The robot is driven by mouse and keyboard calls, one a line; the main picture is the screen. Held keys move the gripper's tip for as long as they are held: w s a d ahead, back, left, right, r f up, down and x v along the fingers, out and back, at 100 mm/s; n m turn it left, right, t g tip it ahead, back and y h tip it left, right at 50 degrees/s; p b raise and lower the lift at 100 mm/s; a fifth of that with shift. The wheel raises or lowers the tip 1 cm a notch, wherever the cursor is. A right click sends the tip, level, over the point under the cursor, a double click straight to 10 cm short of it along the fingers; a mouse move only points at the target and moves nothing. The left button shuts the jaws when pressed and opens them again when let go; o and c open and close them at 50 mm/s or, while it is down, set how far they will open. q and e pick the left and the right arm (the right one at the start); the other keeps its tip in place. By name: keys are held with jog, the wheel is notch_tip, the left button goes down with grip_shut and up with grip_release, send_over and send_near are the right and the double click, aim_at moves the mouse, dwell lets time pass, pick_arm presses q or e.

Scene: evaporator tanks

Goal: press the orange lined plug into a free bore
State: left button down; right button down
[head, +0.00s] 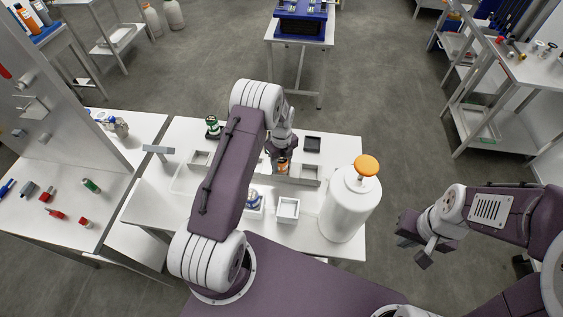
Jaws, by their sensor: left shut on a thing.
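My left gripper (283,149) is over the white table, behind my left arm's links, and is shut on a small orange and dark piece, the orange lined plug (282,168). The plug is close to a row of pale square blocks; I cannot tell whether it touches anything. A pale square block (310,173) stands to its right, and an open-topped white box (288,209) stands nearer me. Which of these has a free bore is too small to tell. My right gripper (418,247) is open and empty, over the floor right of the table.
A large white tank (346,212) with an orange knob (367,165) stands at the table's right end. A dark square tray (312,144) lies behind the plug. A green-topped item (212,125) stands at the back left.

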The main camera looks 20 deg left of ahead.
pick_arm(q)
jog(key=c, duration=0.7)
grip_release()
